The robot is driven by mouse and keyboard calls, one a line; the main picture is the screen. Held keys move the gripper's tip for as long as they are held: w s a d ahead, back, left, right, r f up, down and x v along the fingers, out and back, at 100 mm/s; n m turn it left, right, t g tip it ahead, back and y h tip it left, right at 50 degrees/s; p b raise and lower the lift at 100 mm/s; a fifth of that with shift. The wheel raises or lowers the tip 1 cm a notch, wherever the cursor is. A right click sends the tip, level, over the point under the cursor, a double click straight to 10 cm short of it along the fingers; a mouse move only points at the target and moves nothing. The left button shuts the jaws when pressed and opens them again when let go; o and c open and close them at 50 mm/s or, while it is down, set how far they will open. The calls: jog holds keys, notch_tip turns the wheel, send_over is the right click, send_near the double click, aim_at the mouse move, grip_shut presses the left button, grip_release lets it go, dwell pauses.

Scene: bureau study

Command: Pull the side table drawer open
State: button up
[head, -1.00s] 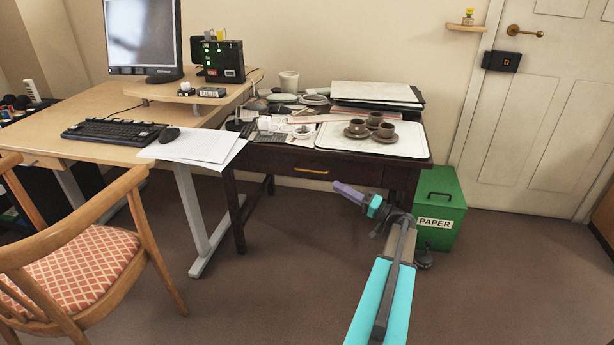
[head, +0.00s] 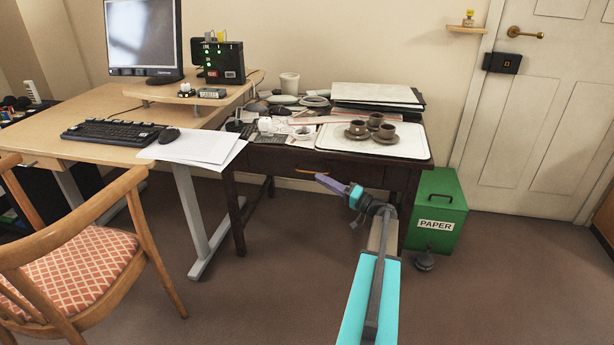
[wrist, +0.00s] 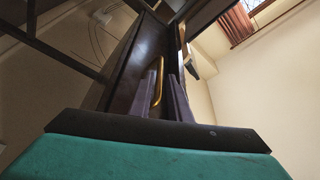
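The dark wood side table (head: 262,160) stands beside the desk. Its drawer (head: 345,173) looks shut, with a brass bar handle (head: 304,171) on its front. My gripper (head: 320,180) is at the drawer front, close to the handle's right end. In the wrist view, the two purple fingers of my gripper (wrist: 161,78) stand apart. The brass handle (wrist: 157,82) shows between them, nearer the left finger. I cannot tell whether either finger touches it. The fingers partly hide the drawer front.
A white tray with brown cups (head: 410,146) and other clutter cover the tabletop. A green paper bin (head: 440,205) stands right of the table. A wooden chair (head: 75,275) is at left. The carpet (head: 285,275) before the drawer is clear apart from my arm.

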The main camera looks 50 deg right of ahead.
aim_at(309, 172)
jog(key=shift+b+x, duration=0.45)
jog(key=shift+x, duration=2.8)
jog(key=shift+c, duration=0.4)
grip_shut()
